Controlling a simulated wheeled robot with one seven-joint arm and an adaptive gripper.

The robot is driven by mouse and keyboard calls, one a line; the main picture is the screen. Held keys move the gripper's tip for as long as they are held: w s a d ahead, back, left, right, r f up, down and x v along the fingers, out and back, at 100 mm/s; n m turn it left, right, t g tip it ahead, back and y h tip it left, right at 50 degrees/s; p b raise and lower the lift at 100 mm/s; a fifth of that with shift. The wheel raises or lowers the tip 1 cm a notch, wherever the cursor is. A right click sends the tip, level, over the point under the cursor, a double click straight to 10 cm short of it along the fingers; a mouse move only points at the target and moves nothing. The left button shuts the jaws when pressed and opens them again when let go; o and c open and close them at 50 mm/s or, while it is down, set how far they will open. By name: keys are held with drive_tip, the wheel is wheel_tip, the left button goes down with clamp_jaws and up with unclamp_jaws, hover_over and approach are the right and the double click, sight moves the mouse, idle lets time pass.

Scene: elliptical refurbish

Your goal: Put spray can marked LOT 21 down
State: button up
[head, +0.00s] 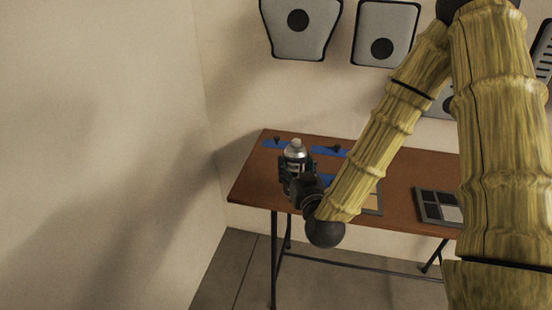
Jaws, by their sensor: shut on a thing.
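The spray can (295,153) has a silver domed top with a pale cap and a dark body. It looks upright, over the left part of the brown table (256,183). My gripper (296,172) is shut around the can's body, and its fingers and wrist hide most of the lower can. I cannot tell whether the can's base touches the table. No LOT 21 marking is readable at this size.
Blue mats (273,143) with small dark items lie along the table's back edge. A dark tray with light and dark compartments (436,206) sits at the right. Grey panels (383,45) hang on the wall behind. The left wall (150,150) stands close to the table.

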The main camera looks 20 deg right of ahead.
drive_tip(key=w+a+f+p, duration=0.1)
drive_tip(key=w+a+f, duration=0.1)
drive_tip(key=w, duration=0.4)
drive_tip(key=w+a+f+p, duration=0.1)
drive_tip(key=w+a+f, duration=0.1)
drive_tip(key=w, duration=0.4)
drive_tip(key=shift+w+a+f+p, duration=0.15)
drive_tip(key=shift+a+f+p, duration=0.25)
drive_tip(key=shift+a, duration=0.15)
drive_tip(key=shift+f, duration=0.15)
drive_tip(key=o, duration=1.4)
